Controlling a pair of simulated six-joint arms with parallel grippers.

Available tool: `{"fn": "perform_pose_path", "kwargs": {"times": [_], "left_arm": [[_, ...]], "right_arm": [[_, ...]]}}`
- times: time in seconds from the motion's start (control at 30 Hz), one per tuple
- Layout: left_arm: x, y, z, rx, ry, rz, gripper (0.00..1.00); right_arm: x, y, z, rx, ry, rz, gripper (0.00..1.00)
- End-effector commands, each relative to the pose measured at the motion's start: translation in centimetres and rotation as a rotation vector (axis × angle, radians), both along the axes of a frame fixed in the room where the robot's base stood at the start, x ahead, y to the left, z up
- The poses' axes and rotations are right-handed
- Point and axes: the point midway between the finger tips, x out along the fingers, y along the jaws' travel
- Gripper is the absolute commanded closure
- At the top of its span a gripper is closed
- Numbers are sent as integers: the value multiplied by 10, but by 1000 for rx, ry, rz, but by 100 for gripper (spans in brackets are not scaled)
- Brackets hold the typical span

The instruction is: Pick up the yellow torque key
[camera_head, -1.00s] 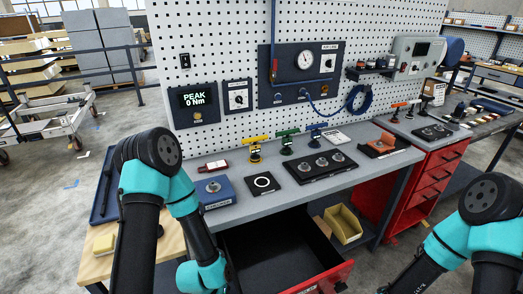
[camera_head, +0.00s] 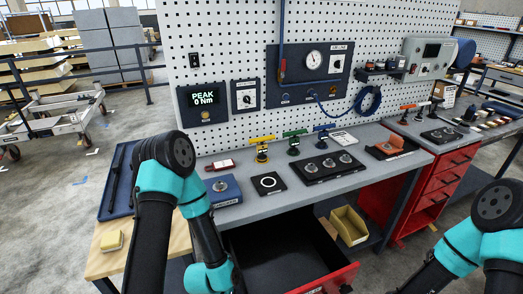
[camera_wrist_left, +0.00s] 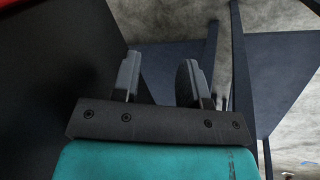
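The yellow torque key (camera_head: 262,148) stands upright on the grey bench top, at the left end of a row with a green key (camera_head: 294,141) and a blue key (camera_head: 322,135). My left arm reaches down in front of the bench in the head view, and its gripper is out of the frame there. In the left wrist view my left gripper (camera_wrist_left: 158,78) has its two fingers apart with nothing between them, low beside the open drawer. My right arm is at the right edge of the head view, and its gripper is not visible.
A red-fronted drawer (camera_head: 272,262) stands open below the bench. On the bench (camera_head: 240,207) are a blue block (camera_head: 223,189), a black pad with a white ring (camera_head: 268,183) and a black socket tray (camera_head: 329,166). A yellow bin (camera_head: 349,225) is under the bench. A pegboard rises behind.

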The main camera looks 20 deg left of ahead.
Motion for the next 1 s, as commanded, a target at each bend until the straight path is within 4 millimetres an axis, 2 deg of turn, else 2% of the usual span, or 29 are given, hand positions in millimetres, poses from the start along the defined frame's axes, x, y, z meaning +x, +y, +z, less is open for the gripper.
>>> {"fn": "perform_pose_path", "kwargs": {"times": [0.43,0.6,0.87,1.0], "left_arm": [[0,0,0,0,0,0,60],[0,0,0,0,0,0,45],[2,0,2,2,-4,6,45],[13,1,14,17,-31,58,45]], "right_arm": [[0,0,0,0,0,0,63],[0,0,0,0,0,0,63],[0,0,0,0,0,0,63],[0,0,0,0,0,0,63]]}}
